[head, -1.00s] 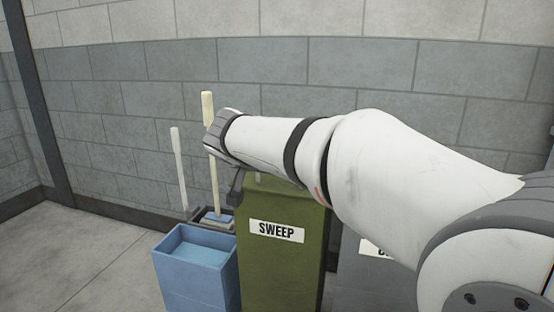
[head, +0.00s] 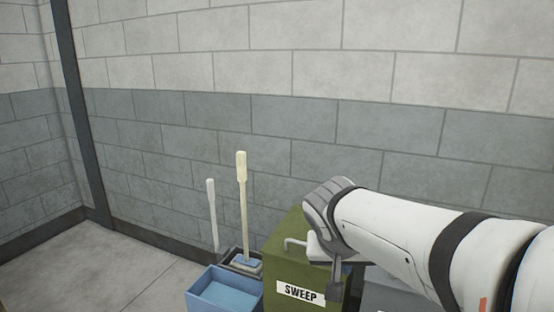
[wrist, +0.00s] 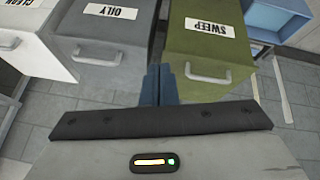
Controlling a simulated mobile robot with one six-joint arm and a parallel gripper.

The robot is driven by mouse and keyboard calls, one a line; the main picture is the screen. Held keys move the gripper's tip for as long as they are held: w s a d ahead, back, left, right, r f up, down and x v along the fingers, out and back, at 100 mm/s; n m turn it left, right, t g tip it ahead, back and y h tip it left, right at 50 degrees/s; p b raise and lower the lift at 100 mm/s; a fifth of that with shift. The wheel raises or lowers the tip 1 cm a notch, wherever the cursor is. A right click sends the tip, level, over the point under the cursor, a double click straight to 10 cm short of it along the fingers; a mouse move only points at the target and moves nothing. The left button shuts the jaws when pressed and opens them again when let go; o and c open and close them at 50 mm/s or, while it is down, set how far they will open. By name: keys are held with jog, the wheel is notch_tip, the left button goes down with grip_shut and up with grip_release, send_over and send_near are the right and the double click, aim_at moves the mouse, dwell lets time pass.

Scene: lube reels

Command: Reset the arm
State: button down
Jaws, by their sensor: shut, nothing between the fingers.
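My gripper (wrist: 160,86) shows at the middle of the wrist view, its two dark blue fingers pressed together and empty. In the head view my arm comes in from the right, and its wrist end hangs by the green SWEEP bin (head: 281,268). A dark part of my gripper (head: 335,285) points down there, partly in front of the bin. In the wrist view the fingers lie in front of the gap between the green SWEEP bin (wrist: 207,55) and the grey OILY bin (wrist: 105,45). I cannot tell how far they are from the bins.
A blue open bin (head: 225,292) stands left of the SWEEP bin, with two pale upright handles (head: 242,205) behind it. A white CLEAN bin (wrist: 25,45) is at the wrist view's left. The block wall (head: 300,120) closes the back; floor at left is clear.

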jog(key=s+d+r+n+g+y+p, duration=0.2)
jog(key=s+r+p, duration=0.7)
jog(key=p, duration=0.7)
jog(key=shift+s+r+g+y, duration=0.3)
jog(key=shift+s+y, duration=0.2)
jog(key=shift+s, duration=1)
